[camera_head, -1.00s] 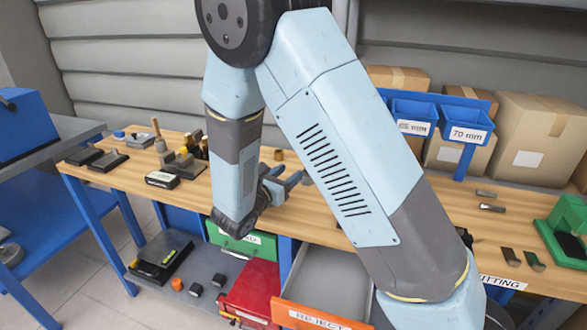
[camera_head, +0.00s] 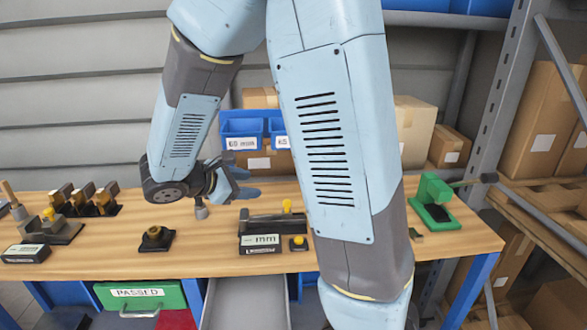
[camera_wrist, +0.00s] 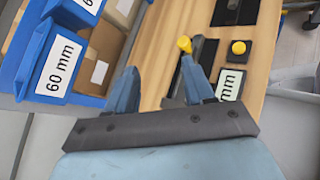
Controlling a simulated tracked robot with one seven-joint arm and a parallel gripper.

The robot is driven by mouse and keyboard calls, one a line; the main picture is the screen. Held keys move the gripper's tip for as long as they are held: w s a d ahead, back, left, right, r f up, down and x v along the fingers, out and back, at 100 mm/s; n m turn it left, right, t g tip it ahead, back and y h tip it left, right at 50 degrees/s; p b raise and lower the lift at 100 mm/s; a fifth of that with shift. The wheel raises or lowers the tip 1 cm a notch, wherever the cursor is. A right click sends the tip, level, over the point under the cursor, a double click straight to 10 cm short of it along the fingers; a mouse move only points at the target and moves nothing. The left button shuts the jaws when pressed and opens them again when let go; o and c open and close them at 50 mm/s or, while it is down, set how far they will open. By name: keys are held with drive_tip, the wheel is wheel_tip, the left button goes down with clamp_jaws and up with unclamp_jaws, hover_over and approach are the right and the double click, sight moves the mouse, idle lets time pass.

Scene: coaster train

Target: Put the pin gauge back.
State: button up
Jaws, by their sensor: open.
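My gripper (camera_head: 246,183) is open and empty above the wooden bench, left of a black gauge stand (camera_head: 260,246) with an "mm" label. In the wrist view my gripper's two blue fingers (camera_wrist: 158,66) are spread apart. A yellow-topped piece (camera_head: 287,206) stands at the stand; its yellow knob (camera_wrist: 184,43) shows just beyond the right finger in the wrist view. I cannot tell for certain which piece is the pin gauge. A small grey upright piece (camera_head: 201,209) stands below my wrist.
A black block with a yellow dot (camera_head: 298,243) sits beside the stand. A dark round-knobbed piece (camera_head: 156,238) is further left. Blue bins (camera_head: 241,132) hang behind the bench, close to the gripper in the wrist view. A green press (camera_head: 434,200) stands right. An open drawer (camera_head: 245,303) juts out below.

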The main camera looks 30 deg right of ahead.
drive_tip(key=s+d+r+m+g+y, duration=0.3)
drive_tip(key=s+d+r+m+y, duration=0.25)
drive_tip(key=s+m, duration=0.35)
drive_tip(key=s+a+r+m+t+y, duration=0.1)
drive_tip(key=s+r+m+t+y, duration=0.3)
drive_tip(key=s, duration=0.5)
wheel_tip(320, 180, up, 2)
drive_tip(key=m+y, duration=0.2)
drive_tip(key=m, duration=0.1)
drive_tip(key=shift+a+r+t, duration=0.15)
drive_tip(key=shift+a+t, duration=0.05)
drive_tip(key=shift+t, duration=0.1)
